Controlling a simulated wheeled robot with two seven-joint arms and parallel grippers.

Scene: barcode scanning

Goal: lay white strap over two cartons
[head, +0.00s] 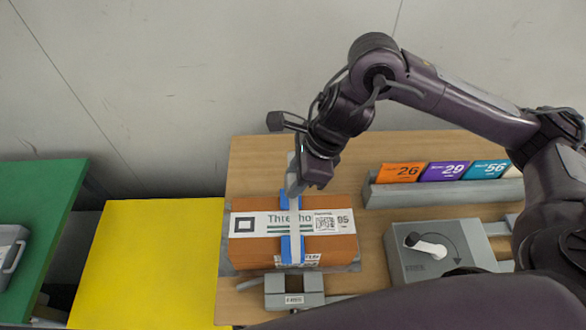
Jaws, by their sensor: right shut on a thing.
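A brown-orange carton block (248,250) with a white printed label across its top sits on the wooden table. I cannot tell clearly where one carton ends and the other begins. My right gripper (294,186) is shut on the strap at the carton's back edge. Its fingertips partly hide the strap there. My left gripper is not in view.
A grey box with a black-and-white dial (440,270) stands right of the carton. A grey rack (400,195) holds several coloured number cards behind it. The yellow surface (150,255) on the left is clear.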

